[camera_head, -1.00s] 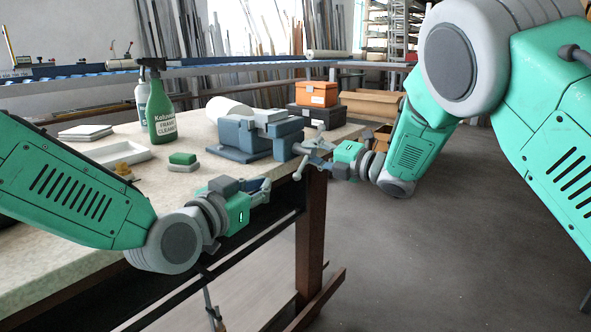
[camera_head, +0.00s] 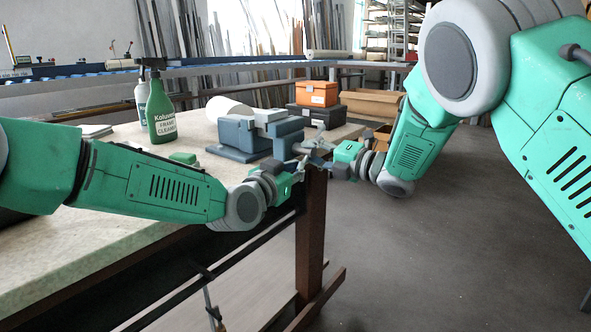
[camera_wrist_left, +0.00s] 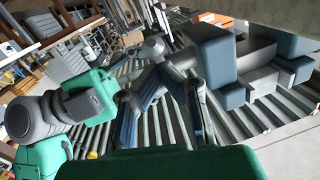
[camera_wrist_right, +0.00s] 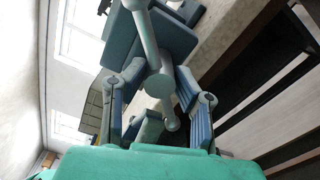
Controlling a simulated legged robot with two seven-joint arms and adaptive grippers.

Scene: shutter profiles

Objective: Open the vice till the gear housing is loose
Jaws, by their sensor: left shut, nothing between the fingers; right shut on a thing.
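The blue-grey vice (camera_head: 240,138) stands on the bench near its right end. A pale grey rounded piece (camera_head: 228,107), which looks like the gear housing, shows at its jaws; the grip on it cannot be made out. My right gripper (camera_head: 328,162) is shut on the vice's handle bar at the screw end; the bar (camera_wrist_right: 150,40) and its round hub (camera_wrist_right: 159,85) show in the right wrist view. My left gripper (camera_head: 302,168) is shut and empty, close by the handle below the vice front. The left wrist view shows the vice (camera_wrist_left: 215,60) and a ball end (camera_wrist_left: 153,47) ahead of the fingers.
A green spray bottle (camera_head: 161,115) stands left of the vice. An orange box (camera_head: 317,94) on a dark case (camera_head: 318,116) stands behind it. A green block (camera_head: 184,158) lies behind my left arm. The floor (camera_head: 400,260) right of the bench is clear.

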